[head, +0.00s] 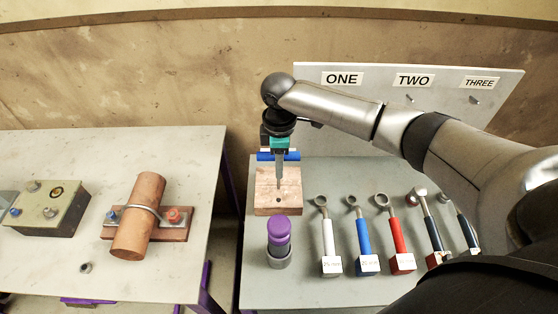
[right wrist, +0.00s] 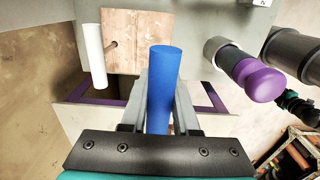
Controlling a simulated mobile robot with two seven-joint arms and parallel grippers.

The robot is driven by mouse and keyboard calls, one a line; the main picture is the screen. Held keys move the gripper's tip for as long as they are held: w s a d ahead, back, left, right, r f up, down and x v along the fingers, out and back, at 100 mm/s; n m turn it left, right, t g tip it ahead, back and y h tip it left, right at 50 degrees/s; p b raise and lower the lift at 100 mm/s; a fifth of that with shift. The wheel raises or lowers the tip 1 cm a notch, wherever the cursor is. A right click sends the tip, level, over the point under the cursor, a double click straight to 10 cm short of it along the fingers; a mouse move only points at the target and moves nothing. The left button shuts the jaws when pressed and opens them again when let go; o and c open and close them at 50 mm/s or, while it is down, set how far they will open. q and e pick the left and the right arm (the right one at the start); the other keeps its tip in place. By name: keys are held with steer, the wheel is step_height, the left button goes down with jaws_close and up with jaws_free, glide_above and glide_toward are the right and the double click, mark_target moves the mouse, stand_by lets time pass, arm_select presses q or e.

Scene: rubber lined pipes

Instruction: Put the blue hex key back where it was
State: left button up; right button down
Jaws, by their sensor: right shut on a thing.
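The blue hex key (head: 263,156) shows as a blue cylindrical handle lying sideways at my right gripper (head: 280,172) in the head view. In the right wrist view the blue handle (right wrist: 164,78) sits between the two grey fingers, which are shut on it. Its hex shaft is not clearly visible. A wooden block (head: 265,202) with a dark hole lies below the gripper on the right table. My left gripper is not in view.
A purple-topped cylinder (head: 279,235) stands in front of the block. Several coloured-handled spanners, including a blue one (head: 364,238), lie to its right. A board (head: 440,85) labelled ONE, TWO, THREE stands behind. A gap separates the left table (head: 60,160), holding a clamped pipe (head: 138,215).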

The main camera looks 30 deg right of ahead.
mark_target(279, 188)
step_height(279, 188, down, 4)
steer(key=shift+r+b, duration=0.2)
steer(key=shift+b, duration=0.9)
step_height(279, 188, down, 2)
steer(key=shift+f+b, duration=0.2)
steer(key=shift+b, duration=0.5)
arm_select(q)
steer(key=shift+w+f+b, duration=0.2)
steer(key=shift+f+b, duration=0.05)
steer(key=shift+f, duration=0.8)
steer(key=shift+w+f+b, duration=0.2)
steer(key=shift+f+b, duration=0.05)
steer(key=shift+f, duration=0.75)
arm_select(e)
steer(key=shift+f, duration=1.6)
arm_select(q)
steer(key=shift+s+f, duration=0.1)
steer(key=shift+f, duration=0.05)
arm_select(e)
steer(key=shift+f, duration=0.35)
steer(key=c, duration=0.6)
jaws_free()
step_height(279, 188, up, 15)
steer(key=shift+r+p, duration=0.1)
steer(key=shift+p, duration=0.8)
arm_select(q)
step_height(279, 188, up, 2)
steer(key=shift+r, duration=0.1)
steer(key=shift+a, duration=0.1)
